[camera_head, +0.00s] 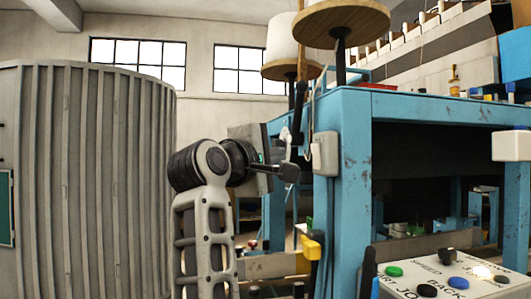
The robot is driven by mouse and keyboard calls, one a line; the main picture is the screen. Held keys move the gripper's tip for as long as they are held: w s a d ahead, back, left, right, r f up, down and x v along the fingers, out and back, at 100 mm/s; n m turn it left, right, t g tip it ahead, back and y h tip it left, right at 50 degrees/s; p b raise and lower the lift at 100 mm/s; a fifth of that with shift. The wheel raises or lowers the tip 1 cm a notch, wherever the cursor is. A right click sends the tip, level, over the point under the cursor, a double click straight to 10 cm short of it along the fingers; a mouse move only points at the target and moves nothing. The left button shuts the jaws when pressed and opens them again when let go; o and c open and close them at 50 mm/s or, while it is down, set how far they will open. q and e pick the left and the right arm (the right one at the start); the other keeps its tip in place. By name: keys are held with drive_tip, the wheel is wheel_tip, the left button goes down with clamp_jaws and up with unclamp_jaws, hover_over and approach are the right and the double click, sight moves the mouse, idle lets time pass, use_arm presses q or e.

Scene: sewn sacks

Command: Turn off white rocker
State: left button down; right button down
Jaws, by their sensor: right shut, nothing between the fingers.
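A white switch box (325,153), which looks like the white rocker, is fixed to the blue front leg (343,195) of the sewing table. Its rocker face is too small and oblique to tell which way it is pressed. My right gripper (290,172) is just left of the box, with its dark fingers shut, empty and pointing right towards it. I cannot tell whether the fingertips touch the box. My right arm comes up from below in the middle left. My left gripper is not in view.
A control panel (450,277) with green, blue and black buttons stands at the lower right. A yellow-headed part (311,246) is below the box. A grey ribbed wall (85,180) fills the left.

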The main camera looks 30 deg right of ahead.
sight(315, 156)
drive_tip(key=d, duration=0.6)
drive_tip(key=shift+w+d+r+p, duration=0.35)
drive_tip(key=shift+w+p, duration=0.1)
